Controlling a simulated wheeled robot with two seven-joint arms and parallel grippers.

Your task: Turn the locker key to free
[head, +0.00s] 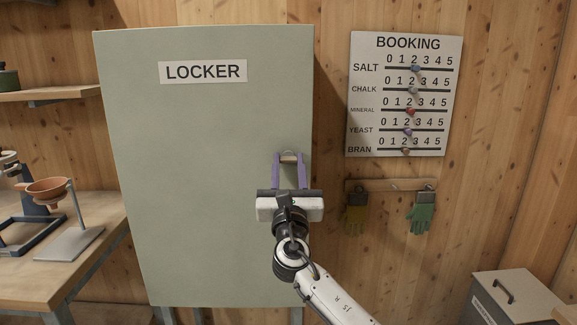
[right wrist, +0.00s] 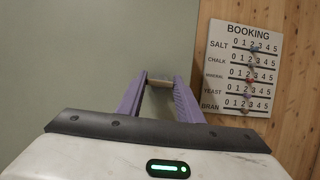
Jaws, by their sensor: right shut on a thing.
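The locker (head: 190,130) is a tall grey-green cabinet with a LOCKER label; its door is closed. The locker key (head: 288,157) shows as a small tan piece near the right edge of the door. My right gripper (head: 289,160) is at the door with its purple fingers shut on the key. In the right wrist view the key (right wrist: 160,83) lies crosswise between the fingertips, and the fingers hide its ends. The lock behind it and any marks around it cannot be made out. My left gripper is in neither view.
A BOOKING board (head: 404,95) with sliders hangs on the wooden wall to the right. Below it a rack (head: 375,186) holds gloves (head: 420,215). A bench (head: 75,255) with a funnel stand is at the left. A lidded bin (head: 515,295) stands at the lower right.

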